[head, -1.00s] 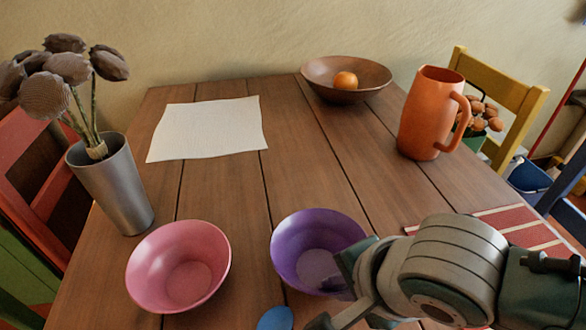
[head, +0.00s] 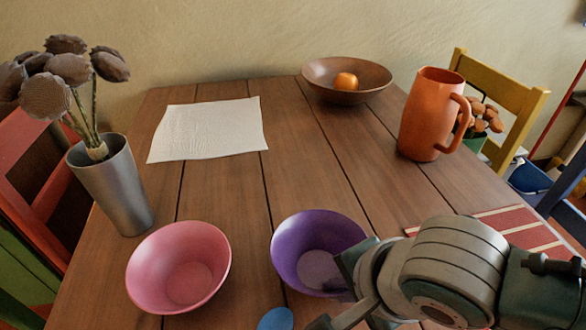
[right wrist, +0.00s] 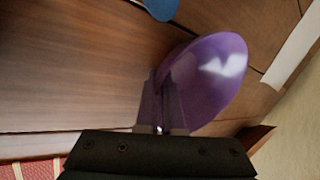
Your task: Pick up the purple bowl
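The purple bowl (head: 300,236) stands upright on the table at the lower middle of the head view, right of the pink bowl. My right gripper (head: 343,292) is at the bowl's right, near rim. In the right wrist view the fingers (right wrist: 159,100) are close together at the edge of the purple bowl (right wrist: 215,85), with the rim seeming to lie between them. They look shut on it, though the exact contact is small and dim. The bowl looks still down on the table. My left gripper is not in view.
A pink bowl (head: 180,268) and a blue utensil (head: 276,319) lie close by. An orange pitcher (head: 430,115), a brown bowl (head: 325,82) with an orange, a paper sheet (head: 208,130), a metal vase (head: 113,185) and a striped mat (head: 520,226) are farther off. The table's middle is clear.

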